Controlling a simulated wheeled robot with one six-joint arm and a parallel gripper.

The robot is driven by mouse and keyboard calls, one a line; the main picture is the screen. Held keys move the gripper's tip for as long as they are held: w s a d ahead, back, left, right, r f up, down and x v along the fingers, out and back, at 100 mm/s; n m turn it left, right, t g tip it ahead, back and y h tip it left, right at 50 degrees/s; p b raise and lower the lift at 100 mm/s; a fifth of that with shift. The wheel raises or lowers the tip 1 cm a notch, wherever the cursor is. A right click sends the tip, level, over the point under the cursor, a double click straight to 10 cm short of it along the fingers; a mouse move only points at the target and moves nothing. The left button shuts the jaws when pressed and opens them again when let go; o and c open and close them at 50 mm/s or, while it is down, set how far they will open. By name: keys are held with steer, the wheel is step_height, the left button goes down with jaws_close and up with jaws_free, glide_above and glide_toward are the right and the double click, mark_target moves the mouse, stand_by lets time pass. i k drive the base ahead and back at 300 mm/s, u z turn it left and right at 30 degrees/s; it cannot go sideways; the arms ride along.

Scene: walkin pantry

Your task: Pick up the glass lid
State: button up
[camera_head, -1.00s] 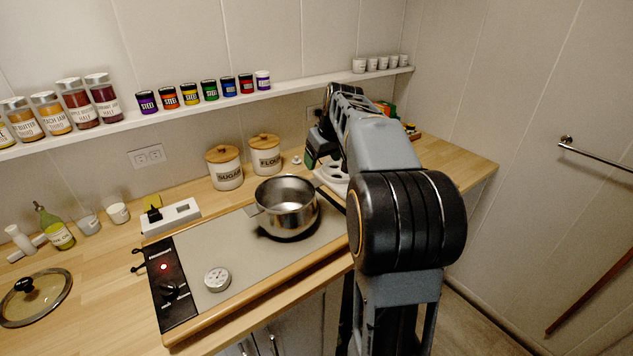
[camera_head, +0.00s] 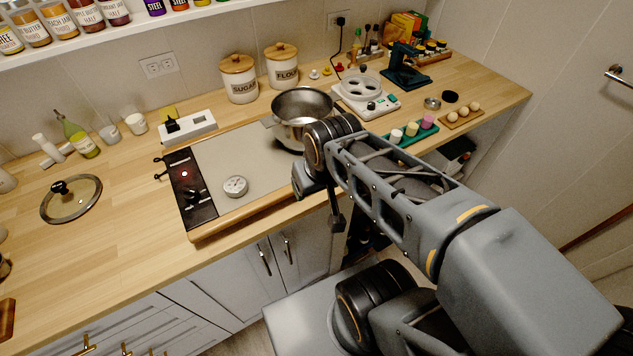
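The glass lid (camera_head: 72,206) lies flat on the wooden counter at the left. It is round and clear with a dark rim and a black knob. My gripper (camera_head: 335,218) hangs at the end of my arm near the counter's front edge, below the pot. It is far to the right of the lid and does not touch it. Its fingers are small and partly hidden by my wrist, so I cannot tell whether they are open or shut.
A steel pot (camera_head: 298,108) stands on the hotplate (camera_head: 235,158), partly behind my wrist. A green-yellow bottle (camera_head: 80,140) and white cups (camera_head: 136,123) stand behind the lid. The counter (camera_head: 125,215) between lid and hotplate is clear.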

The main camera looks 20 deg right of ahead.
mark_target(67, 199)
steer(key=u, duration=1.55)
